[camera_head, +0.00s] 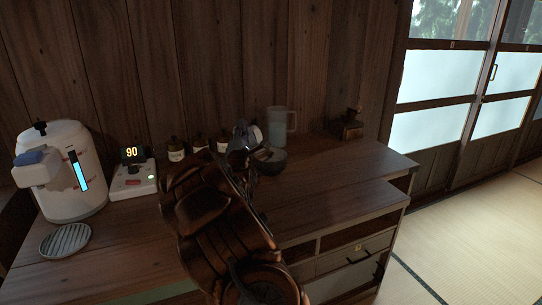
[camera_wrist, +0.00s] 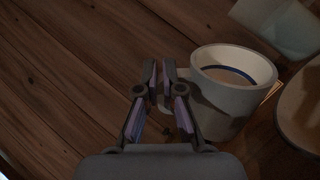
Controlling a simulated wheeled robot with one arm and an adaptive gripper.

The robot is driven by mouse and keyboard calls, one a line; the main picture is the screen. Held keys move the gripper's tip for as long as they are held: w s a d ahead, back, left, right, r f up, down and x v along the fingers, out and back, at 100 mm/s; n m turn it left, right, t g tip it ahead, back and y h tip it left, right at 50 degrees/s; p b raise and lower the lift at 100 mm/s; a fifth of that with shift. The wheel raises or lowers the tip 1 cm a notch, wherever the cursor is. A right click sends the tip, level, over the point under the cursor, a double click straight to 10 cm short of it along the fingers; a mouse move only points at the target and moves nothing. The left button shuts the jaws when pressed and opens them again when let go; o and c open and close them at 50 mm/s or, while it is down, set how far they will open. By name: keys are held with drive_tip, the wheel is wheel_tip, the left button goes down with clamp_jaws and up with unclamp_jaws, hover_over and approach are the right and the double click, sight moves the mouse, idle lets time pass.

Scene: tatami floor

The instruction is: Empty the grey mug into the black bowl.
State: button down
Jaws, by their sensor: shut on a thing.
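My gripper (camera_wrist: 160,68) is shut on the handle of the grey mug (camera_wrist: 226,100) in the wrist view. The mug has a pale liquid inside and a dark blue band along its inner wall. In the head view the mug (camera_head: 257,134) is partly hidden behind my gripper (camera_head: 241,148), and I cannot tell its exact tilt. The bowl's contents are not clear.
A translucent pitcher (camera_head: 277,127) stands behind the bowl, and a wooden grinder (camera_head: 347,125) is at the back right. A scale (camera_head: 133,178) and a white dispenser (camera_head: 68,175) are at left. The counter's right end is clear.

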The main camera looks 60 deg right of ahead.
sight(253, 127)
drive_tip(key=shift+s+d+f+m+g+h+b, duration=0.1)
drive_tip(key=shift+s+f+m+g+h+b, duration=0.15)
drive_tip(key=shift+m+b, duration=0.45)
drive_tip(key=shift+s+d+f+m+g+h+b, duration=0.15)
drive_tip(key=shift+s+m+g+h+b, duration=0.15)
drive_tip(key=shift+m+b, duration=0.4)
drive_tip(key=shift+s+d+r+m+g+h, duration=0.2)
drive_tip(key=shift+s+m+g+h, duration=0.15)
drive_tip(key=shift+s+m+g, duration=0.3)
drive_tip(key=shift+s+d+r+m+h, duration=0.2)
drive_tip(key=shift+s+m+h, duration=0.1)
drive_tip(key=shift+s+m, duration=0.45)
drive_tip(key=shift+s+d+r+m+g+h, duration=0.15)
drive_tip(key=shift+s+m+g+h, duration=0.15)
drive_tip(key=shift+m+g, duration=0.6)
drive_tip(key=shift+s+d+r+m+g+h, duration=0.15)
drive_tip(key=shift+s+m+g, duration=0.35)
drive_tip(key=shift+m, duration=0.6)
drive_tip(key=shift+s+d+m+g+h, duration=0.1)
drive_tip(key=shift+s+m+g+h, duration=0.15)
drive_tip(key=shift+m+g, duration=0.65)
